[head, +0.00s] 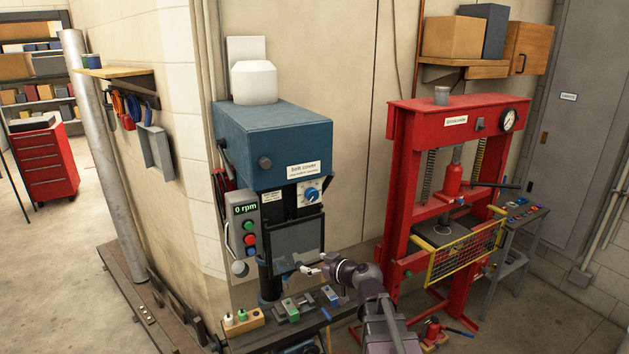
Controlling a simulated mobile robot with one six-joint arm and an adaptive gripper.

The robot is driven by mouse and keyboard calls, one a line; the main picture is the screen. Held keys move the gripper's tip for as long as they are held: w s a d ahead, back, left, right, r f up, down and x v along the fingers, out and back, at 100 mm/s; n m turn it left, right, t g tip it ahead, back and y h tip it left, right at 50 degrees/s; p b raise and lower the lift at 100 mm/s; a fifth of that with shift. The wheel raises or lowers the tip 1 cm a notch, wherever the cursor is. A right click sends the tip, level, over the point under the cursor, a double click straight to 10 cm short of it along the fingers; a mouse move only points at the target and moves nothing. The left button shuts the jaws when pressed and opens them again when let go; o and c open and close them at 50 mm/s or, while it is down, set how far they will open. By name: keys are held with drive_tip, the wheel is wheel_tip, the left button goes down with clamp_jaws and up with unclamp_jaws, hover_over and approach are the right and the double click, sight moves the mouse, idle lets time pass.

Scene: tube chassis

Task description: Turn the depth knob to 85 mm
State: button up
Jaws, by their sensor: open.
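A blue knob (312,194) sits on a white dial plate on the front of the drill press (272,145), just below its blue belt cover. It looks like the depth knob, but its scale is too small to read. My gripper (303,267) is open, below the knob and in front of the press's grey guard panel (297,238). It is apart from the knob, and nothing shows between its fingers. My arm comes in from the lower right.
A control box (244,232) reading "0 rpm" has green and red buttons. The bench below (262,335) carries a vise (292,306) and small bottles in a wooden block (243,321). A red hydraulic press (398,190) with a yellow guard (465,253) stands to the right.

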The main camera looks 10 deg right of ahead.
drive_tip(key=w+d+r+m+t+h+p, duration=0.1)
drive_tip(key=w+d+r+t+h+p, duration=0.1)
drive_tip(key=w+d+r+t+p, duration=0.2)
drive_tip(key=d+r+t+p, duration=0.1)
drive_tip(key=d+r, duration=0.2)
drive_tip(key=r, duration=0.5)
drive_tip(key=shift+w+h, duration=0.3)
drive_tip(key=shift+w, duration=0.05)
